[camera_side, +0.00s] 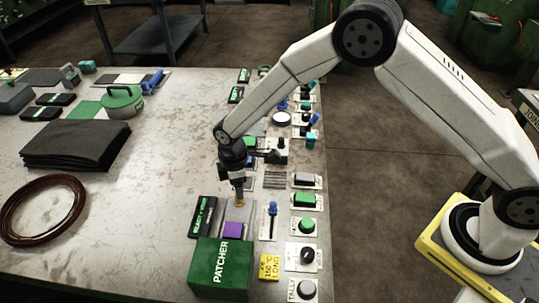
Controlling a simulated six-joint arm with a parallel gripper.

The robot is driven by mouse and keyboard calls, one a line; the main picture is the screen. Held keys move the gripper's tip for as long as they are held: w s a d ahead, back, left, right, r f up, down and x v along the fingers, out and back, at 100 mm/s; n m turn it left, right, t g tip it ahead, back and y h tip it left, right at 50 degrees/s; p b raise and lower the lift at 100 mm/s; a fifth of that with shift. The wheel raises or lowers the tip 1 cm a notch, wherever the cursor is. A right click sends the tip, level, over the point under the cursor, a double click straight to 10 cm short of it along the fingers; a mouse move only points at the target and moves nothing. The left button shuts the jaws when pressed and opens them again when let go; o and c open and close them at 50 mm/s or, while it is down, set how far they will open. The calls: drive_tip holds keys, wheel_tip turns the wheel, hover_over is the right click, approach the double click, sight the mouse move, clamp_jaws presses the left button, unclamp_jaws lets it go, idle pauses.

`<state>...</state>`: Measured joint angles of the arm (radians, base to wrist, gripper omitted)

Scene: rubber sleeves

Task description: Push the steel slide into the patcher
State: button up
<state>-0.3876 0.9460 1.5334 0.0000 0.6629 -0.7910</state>
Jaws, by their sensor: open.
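The patcher (207,277) is a green box with white lettering at the front of the bench. My gripper (239,202) points down over the far part of the plate. It is open, with nothing visible between the fingers. I cannot tell whether the fingertips touch the plate. The arm hides part of the area behind.
A black labelled block (203,216) stands left of the plate. A blue-handled slider (271,222) and a column of buttons and switches, including a green button (306,225), lie to the right. A black sheet stack (75,145) and brown ring (42,208) are left.

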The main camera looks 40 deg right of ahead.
sight(236, 216)
drive_tip(key=shift+f, duration=2.7)
clamp_jaws()
